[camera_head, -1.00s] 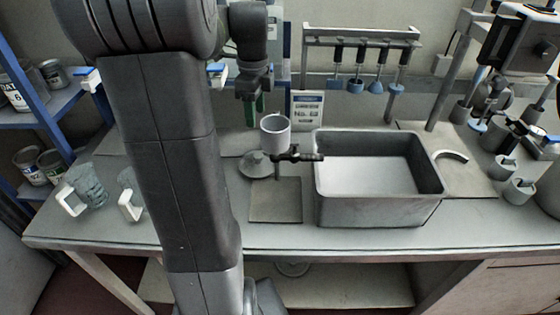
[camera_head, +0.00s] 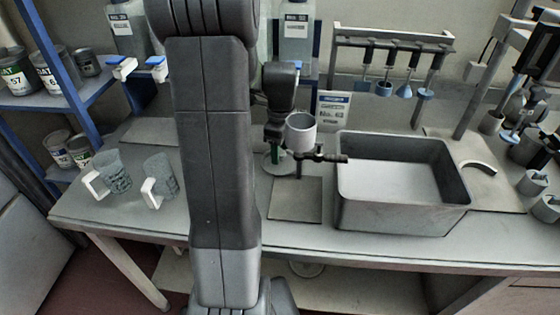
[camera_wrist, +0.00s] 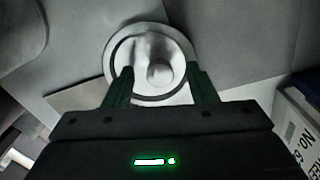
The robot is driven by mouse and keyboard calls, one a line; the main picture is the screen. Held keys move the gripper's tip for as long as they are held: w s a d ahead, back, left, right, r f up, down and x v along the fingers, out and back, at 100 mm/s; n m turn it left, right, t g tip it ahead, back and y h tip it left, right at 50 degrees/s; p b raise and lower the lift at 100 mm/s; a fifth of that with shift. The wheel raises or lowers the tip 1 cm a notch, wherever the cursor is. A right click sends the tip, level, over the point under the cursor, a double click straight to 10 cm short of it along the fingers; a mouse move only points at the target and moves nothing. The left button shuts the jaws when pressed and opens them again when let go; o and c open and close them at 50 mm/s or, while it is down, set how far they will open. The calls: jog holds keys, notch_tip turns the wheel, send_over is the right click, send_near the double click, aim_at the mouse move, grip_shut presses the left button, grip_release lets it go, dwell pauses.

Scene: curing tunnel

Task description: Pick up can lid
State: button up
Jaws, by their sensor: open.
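The can lid (camera_wrist: 125,57) is a round grey disc with a ridge and a round knob in the middle, lying flat on the bench in the wrist view. In the head view only part of the lid (camera_head: 270,166) shows beneath my gripper (camera_head: 277,148). In the wrist view my gripper (camera_wrist: 160,85) is open, its two dark green fingers on either side of the knob and over the lid's near part. Nothing is held. I cannot tell whether the fingers touch the lid.
A cup (camera_head: 301,134) on a clamp stand is close right of my gripper, above a square base plate (camera_head: 296,206). A grey basin (camera_head: 395,217) stands further right. Two mugs (camera_head: 159,179) (camera_head: 108,173) are at left.

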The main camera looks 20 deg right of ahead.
jog(key=shift+f, duration=0.15)
jog(key=shift+c, duration=0.2)
jog(key=c, duration=1)
